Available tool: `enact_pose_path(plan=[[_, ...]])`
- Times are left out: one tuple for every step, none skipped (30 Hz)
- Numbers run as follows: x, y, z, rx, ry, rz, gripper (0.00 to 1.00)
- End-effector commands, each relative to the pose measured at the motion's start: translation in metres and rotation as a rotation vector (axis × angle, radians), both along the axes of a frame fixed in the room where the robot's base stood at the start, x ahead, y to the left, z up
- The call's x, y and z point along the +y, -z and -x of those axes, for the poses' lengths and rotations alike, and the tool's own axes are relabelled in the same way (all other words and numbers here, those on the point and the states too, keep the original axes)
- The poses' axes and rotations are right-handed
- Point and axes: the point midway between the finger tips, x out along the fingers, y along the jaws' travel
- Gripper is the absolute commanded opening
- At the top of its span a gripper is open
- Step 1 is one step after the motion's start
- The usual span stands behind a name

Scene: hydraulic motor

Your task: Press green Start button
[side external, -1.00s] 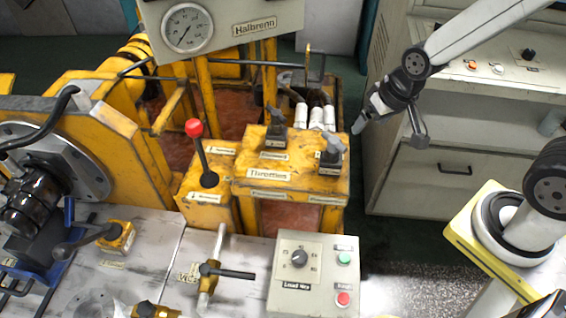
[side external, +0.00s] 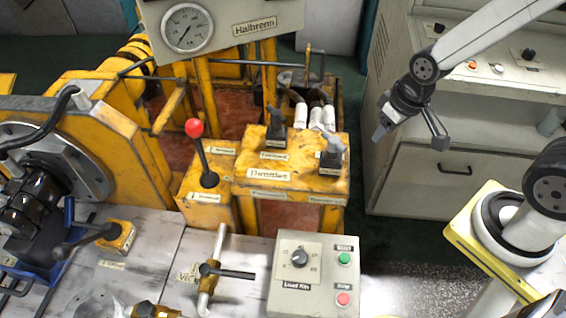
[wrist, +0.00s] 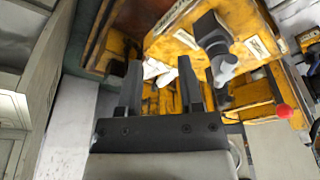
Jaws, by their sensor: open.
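The green Start button (side external: 344,258) is at the upper right of a light grey control box (side external: 281,262), in the side view's lower middle. A red button (side external: 343,298) sits below it and a black knob (side external: 299,258) to its left. My gripper (side external: 379,134) is high above and to the right of the box, beyond the yellow block, and points down to the left. In the wrist view my gripper (wrist: 158,82) shows two dark fingers apart with nothing between them. The control box is not clearly visible in the wrist view.
A yellow valve block (side external: 265,177) with two dark levers and a red-knobbed lever (side external: 193,128) stands behind the control box. A grey cabinet (side external: 430,170) stands behind my gripper. Open floor (side external: 395,240) lies right of the box.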

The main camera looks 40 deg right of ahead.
Motion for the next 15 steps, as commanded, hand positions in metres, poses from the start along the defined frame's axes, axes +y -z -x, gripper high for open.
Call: enact_pose_path(plan=[[0.0,0.0,-0.0001,0.0,0.0,0.0,0.29],[0.0,0.0,-0.0001,0.0,0.0,0.0,0.19],[0.0,0.0,-0.0001,0.0,0.0,0.0,0.07],[0.0,0.0,-0.0001,0.0,0.0,0.0,0.0],[0.0,0.0,-0.0001,0.0,0.0,0.0,0.0],[0.0,0.0,-0.0001,0.0,0.0,0.0,0.0],[0.0,0.0,-0.0001,0.0,0.0,0.0,0.0],[0.0,0.0,-0.0001,0.0,0.0,0.0,0.0],[0.0,0.0,-0.0001,0.0,0.0,0.0,0.0],[0.0,0.0,-0.0001,0.0,0.0,0.0,0.0],[0.0,0.0,-0.0001,0.0,0.0,0.0,0.0],[0.0,0.0,-0.0001,0.0,0.0,0.0,0.0],[0.0,0.0,-0.0001,0.0,0.0,0.0,0.0],[0.0,0.0,-0.0001,0.0,0.0,0.0,0.0],[0.0,0.0,-0.0001,0.0,0.0,0.0,0.0]])
